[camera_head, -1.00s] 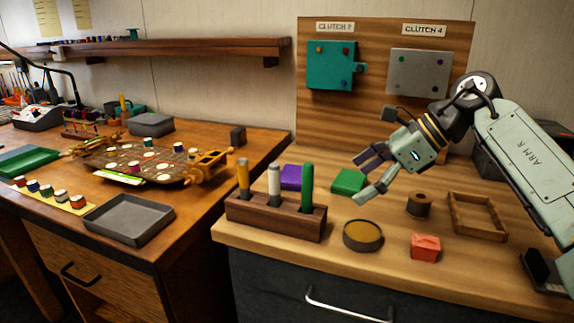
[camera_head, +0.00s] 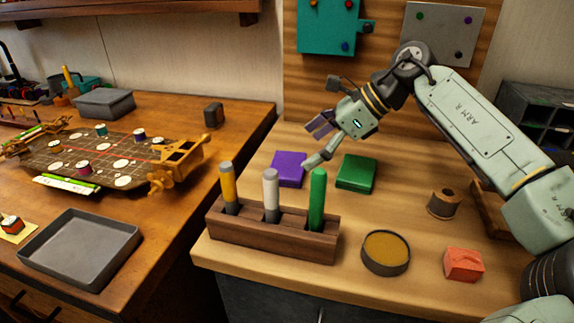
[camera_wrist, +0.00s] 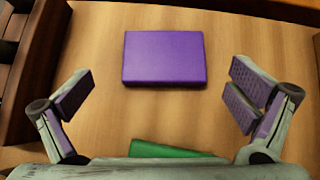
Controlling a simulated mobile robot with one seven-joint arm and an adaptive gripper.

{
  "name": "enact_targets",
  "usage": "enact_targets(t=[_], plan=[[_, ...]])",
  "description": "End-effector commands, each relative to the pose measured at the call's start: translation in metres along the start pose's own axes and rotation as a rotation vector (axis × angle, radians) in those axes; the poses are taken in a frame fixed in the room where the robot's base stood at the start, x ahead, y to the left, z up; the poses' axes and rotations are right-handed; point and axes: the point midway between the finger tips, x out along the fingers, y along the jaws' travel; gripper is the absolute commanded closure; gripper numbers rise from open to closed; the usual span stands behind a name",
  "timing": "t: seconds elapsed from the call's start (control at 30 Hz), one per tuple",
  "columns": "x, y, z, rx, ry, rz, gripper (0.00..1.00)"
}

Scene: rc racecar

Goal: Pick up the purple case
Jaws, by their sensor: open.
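The purple case (camera_head: 289,168) is a flat box lying on the light wood bench, behind the wooden holder and left of the green case (camera_head: 355,174). My gripper (camera_head: 313,142) is open and empty above the bench, close to the purple case. In the wrist view the purple case (camera_wrist: 164,58) lies ahead of my open fingers (camera_wrist: 161,97), roughly centred between them and apart from both. The green case (camera_wrist: 165,149) shows partly at the bottom of the wrist view, behind my gripper's body.
A wooden holder (camera_head: 271,242) with three upright markers stands in front of the purple case. A round tin (camera_head: 386,253), a red block (camera_head: 463,264) and a brown spool (camera_head: 444,204) lie to the right. A wooden back panel (camera_head: 296,95) rises behind the bench.

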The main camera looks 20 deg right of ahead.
Motion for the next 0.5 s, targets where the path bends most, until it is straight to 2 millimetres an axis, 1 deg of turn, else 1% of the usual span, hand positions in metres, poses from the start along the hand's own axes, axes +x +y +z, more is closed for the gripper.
enact_targets(t=[0.17, 0.4, 0.5], plan=[[0.013, -0.001, 0.001, 0.000, 0.001, 0.001, 0.00], [0.048, -0.004, 0.000, 0.000, 0.001, 0.000, 0.00], [0.055, -0.004, -0.001, 0.000, 0.000, -0.002, 0.00]])
